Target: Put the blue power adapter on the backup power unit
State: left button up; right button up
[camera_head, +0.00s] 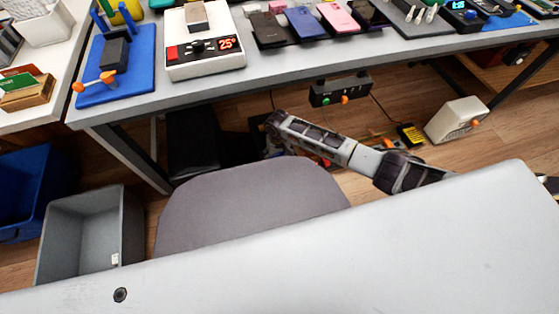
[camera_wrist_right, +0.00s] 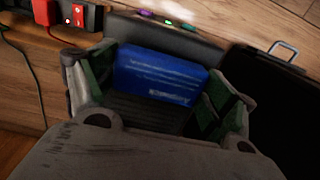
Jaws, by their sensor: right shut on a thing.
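The blue power adapter (camera_wrist_right: 158,73) sits between the fingers of my right gripper (camera_wrist_right: 150,88) in the right wrist view. It has a blue upper part with white print and a dark lower part. The gripper is shut on it. Just beyond it is a dark grey unit (camera_wrist_right: 190,42) with small coloured lights, which looks like the backup power unit. I cannot tell whether the adapter touches it. In the head view my right arm reaches under the bench, and its gripper is mostly hidden behind the chair. My left gripper is not in view.
A black case (camera_wrist_right: 285,100) with a metal handle stands right of the gripper. In the head view, a grey chair (camera_head: 250,200) and the bench edge (camera_head: 300,72) border my arm. A grey bin (camera_head: 85,235) stands left.

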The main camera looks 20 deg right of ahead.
jog(key=shift+w, duration=0.3)
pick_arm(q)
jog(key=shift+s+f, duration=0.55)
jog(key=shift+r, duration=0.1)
pick_arm(e)
jog(key=shift+f, duration=0.1)
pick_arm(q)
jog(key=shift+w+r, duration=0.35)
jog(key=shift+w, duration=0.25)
pick_arm(e)
jog(key=shift+f, duration=0.2)
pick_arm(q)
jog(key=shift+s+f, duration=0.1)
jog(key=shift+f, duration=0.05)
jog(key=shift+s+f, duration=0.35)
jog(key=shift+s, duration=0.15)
pick_arm(e)
jog(key=shift+f, duration=0.3)
